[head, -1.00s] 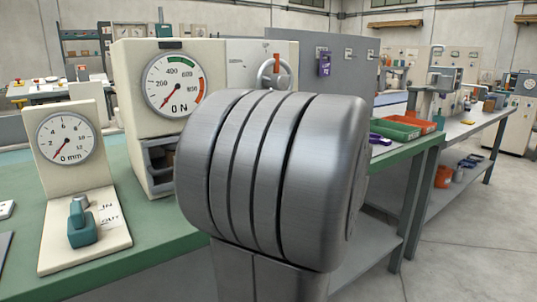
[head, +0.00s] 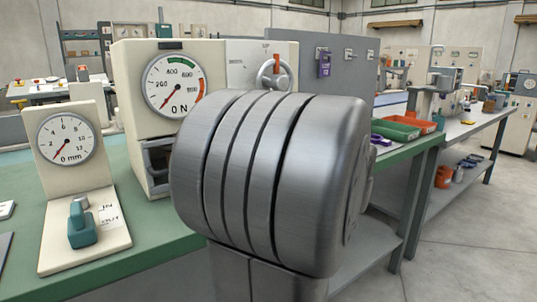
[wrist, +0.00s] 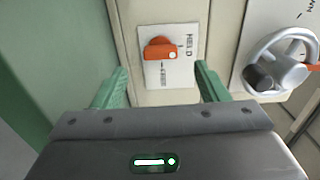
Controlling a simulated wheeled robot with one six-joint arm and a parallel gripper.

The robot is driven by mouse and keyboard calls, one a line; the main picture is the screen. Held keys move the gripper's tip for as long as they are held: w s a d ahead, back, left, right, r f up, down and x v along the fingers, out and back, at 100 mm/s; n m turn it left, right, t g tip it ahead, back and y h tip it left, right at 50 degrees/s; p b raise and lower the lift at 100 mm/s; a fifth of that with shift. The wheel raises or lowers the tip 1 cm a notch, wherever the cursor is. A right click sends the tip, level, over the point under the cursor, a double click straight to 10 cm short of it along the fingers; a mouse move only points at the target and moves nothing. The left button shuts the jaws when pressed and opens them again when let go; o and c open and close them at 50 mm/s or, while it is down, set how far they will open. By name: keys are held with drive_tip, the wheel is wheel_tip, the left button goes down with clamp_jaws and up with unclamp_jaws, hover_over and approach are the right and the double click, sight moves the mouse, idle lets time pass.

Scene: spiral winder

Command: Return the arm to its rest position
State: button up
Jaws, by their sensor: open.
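My gripper (wrist: 162,84) shows in the wrist view with its two green fingers spread apart and nothing between them. Beyond the fingertips is an orange-red knob (wrist: 160,49) on a white plate marked HELD, set on a cream panel. The knob looks apart from the fingers. In the head view my grey arm link fills the middle, and my gripper cannot be seen there.
A handwheel (wrist: 280,62) is right of my gripper; the head view shows it too (head: 275,73). The force gauge (head: 174,85) and mm gauge (head: 66,137) stand on the green bench. A green tray (head: 396,131) lies to the right.

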drive_tip(key=x, duration=0.7)
drive_tip(key=shift+w+a+r, duration=0.1)
drive_tip(key=shift+w+a, duration=0.05)
drive_tip(key=shift+r+m+p, duration=0.2)
drive_tip(key=shift+m+p, duration=0.4)
drive_tip(key=shift+p, duration=0.35)
drive_tip(key=m+p, duration=0.3)
drive_tip(key=p, duration=0.3)
drive_tip(key=shift+m+p, duration=0.4)
drive_tip(key=m+p, duration=0.4)
drive_tip(key=p, duration=0.3)
drive_tip(key=shift+r+p, duration=0.1)
drive_tip(key=shift+p, duration=0.25)
drive_tip(key=m+p, duration=0.2)
drive_tip(key=p, duration=0.2)
drive_tip(key=m+p, duration=0.3)
drive_tip(key=p, duration=0.1)
drive_tip(key=m+p, duration=0.2)
drive_tip(key=p, duration=0.2)
drive_tip(key=shift+d+p, duration=0.25)
drive_tip(key=shift+p, duration=0.15)
drive_tip(key=shift+m+p, duration=0.7)
drive_tip(key=shift+p, duration=0.15)
drive_tip(key=shift+f, duration=0.2)
